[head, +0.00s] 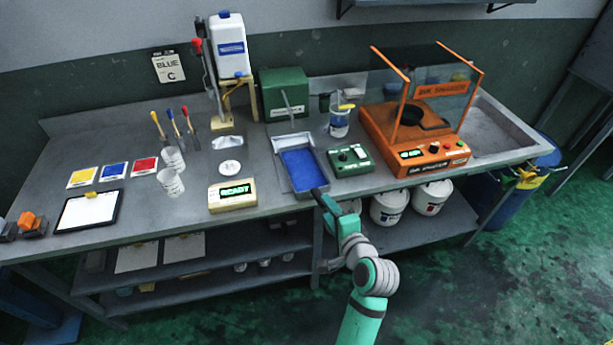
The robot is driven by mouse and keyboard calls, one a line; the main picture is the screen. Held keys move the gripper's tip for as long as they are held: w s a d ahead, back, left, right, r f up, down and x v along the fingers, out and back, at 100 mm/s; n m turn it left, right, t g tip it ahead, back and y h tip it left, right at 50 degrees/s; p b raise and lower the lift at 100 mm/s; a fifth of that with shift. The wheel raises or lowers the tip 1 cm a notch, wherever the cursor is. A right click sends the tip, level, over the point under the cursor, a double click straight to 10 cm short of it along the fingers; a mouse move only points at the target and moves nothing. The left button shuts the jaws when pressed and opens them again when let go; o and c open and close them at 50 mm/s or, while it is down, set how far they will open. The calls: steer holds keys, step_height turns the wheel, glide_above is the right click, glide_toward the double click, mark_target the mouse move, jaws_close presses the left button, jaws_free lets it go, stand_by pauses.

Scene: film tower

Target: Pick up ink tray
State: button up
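The ink tray is most likely the blue rectangular tray (302,171), which lies near the front edge of the grey bench, with a paler tray or frame around and behind it. My arm reaches up from the lower right of the head view. My gripper (317,192) is at the tray's front right corner, by the bench edge. It is small and dark here, so I cannot tell whether its fingers touch the tray or how far apart they are.
A green control box (350,160) stands close to the right of the tray. A beige box reading READY (232,195) is to its left. Bench space by the cups (171,182) is partly free.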

mark_target(317, 196)
steer(key=x, duration=0.9)
steer(key=shift+a+f, duration=0.1)
steer(key=shift+a, duration=0.05)
jaws_close()
steer(key=shift+f, duration=0.15)
stand_by(1.1)
